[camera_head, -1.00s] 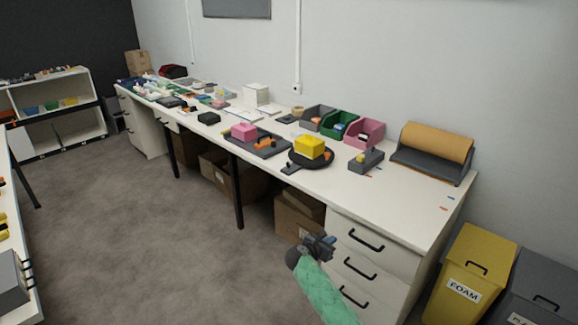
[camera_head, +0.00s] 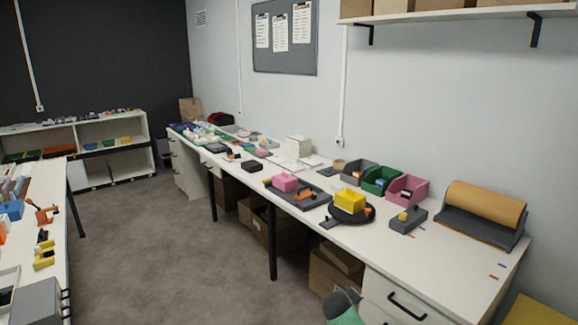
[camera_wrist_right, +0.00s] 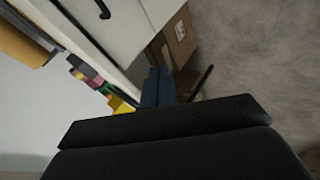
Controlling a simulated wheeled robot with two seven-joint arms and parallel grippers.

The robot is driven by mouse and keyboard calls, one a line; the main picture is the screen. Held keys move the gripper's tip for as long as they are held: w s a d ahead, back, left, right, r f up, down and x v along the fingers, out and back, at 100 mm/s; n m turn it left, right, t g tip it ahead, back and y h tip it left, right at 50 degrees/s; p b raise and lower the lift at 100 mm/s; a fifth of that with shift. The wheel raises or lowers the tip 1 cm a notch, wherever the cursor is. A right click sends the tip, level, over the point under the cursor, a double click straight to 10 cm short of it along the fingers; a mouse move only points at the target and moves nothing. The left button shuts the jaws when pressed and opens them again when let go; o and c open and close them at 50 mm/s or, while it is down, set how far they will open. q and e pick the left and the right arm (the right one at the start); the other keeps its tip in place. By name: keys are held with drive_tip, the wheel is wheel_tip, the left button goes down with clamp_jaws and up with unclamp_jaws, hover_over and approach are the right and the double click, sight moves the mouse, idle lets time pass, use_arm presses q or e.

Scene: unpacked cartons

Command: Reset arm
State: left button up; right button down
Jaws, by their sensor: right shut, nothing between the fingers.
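My right gripper (camera_wrist_right: 158,88) shows in the wrist view with its dark fingers together and nothing between them. It is in the air in front of the white workbench (camera_head: 449,258), apart from the things on top. The wrist view also shows the bench side, a cardboard box (camera_wrist_right: 180,38) and the floor. My left gripper is in neither view.
The bench holds a yellow block (camera_head: 350,199), a pink block (camera_head: 285,182), a green bin (camera_head: 381,181) and a brown roll (camera_head: 484,204). A second table (camera_head: 50,192) stands at the left. Grey floor (camera_head: 160,245) lies open between them.

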drive_tip(key=s+a+f+m+g+y, duration=0.1)
drive_tip(key=s+f, duration=0.7)
drive_tip(key=s, duration=0.9)
drive_tip(key=s+a+f+m+g+y, duration=0.1)
drive_tip(key=s+f, duration=0.7)
drive_tip(key=s, duration=0.9)
drive_tip(key=s+a+f+m+g+y, duration=0.2)
drive_tip(key=s+f+g, duration=0.3)
drive_tip(key=s, duration=1.2)
wheel_tip(320, 180, down, 4)
drive_tip(key=shift+s+r+m+y, duration=0.1)
drive_tip(key=shift+s+m+y, duration=0.35)
drive_tip(key=shift+y, duration=0.25)
drive_tip(key=shift+w+a, duration=0.1)
